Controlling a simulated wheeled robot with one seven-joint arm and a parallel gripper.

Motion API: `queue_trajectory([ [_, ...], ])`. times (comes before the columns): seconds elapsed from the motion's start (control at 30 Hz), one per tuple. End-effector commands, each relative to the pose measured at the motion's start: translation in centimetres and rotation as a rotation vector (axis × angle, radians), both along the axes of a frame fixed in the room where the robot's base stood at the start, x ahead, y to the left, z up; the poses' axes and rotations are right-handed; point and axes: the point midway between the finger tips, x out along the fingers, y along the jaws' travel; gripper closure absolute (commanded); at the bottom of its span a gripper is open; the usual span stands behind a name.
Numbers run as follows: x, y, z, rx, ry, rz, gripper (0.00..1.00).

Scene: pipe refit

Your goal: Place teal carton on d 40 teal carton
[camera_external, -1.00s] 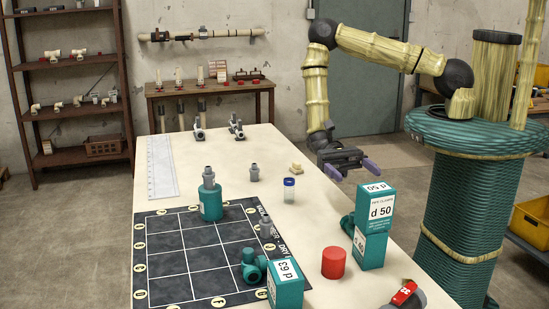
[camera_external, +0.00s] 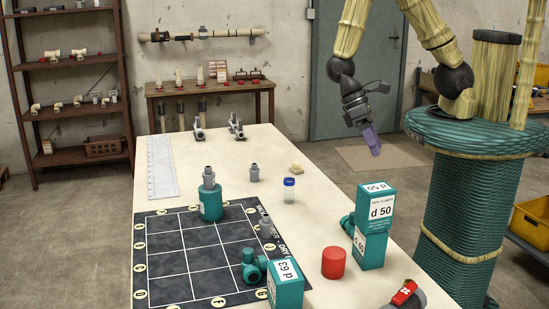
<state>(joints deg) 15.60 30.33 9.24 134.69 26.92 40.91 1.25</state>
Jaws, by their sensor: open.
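A teal carton marked d 50 (camera_external: 381,210) stands upright on top of a lower teal carton (camera_external: 370,250) near the table's right edge. The lower carton's side label appears to read d 40, seen at a steep angle. The upper carton rests on it, slightly turned. My gripper (camera_external: 373,142) is empty and hangs above and behind the stack, clear of it, with its purple fingers pointing down. It is open, though the fingers overlap from this side. Another teal carton marked 63 (camera_external: 286,284) stands at the front edge of the dark grid mat.
A red cylinder (camera_external: 333,262) stands left of the stack, and a teal fitting (camera_external: 348,224) touches or nearly touches its left side. The grid mat (camera_external: 170,262) holds a teal-based fitting (camera_external: 210,203) and a teal valve (camera_external: 253,266). A blue-capped vial (camera_external: 289,190) stands behind.

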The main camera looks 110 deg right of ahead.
Motion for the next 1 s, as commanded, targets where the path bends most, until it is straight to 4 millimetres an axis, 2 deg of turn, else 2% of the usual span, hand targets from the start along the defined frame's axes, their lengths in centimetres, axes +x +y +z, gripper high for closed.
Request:
queue_trajectory([
  [0.2, 0.2, -2.3, 4.0, -0.206, -0.287, 0.24, 0.15],
  [0.4, 0.7, -3.4, 8.0, -0.343, -0.548, 0.433, 0.15],
  [0.5, 0.8, -3.6, 9.3, -0.38, -0.631, 0.492, 0.15],
  [0.83, 0.9, -3.7, 9.8, -0.396, -0.667, 0.517, 0.15],
  [0.9, 0.9, -3.7, 9.8, -0.394, -0.666, 0.517, 0.01],
  [1.0, 0.9, -3.7, 9.8, -0.395, -0.666, 0.516, 0.0],
])
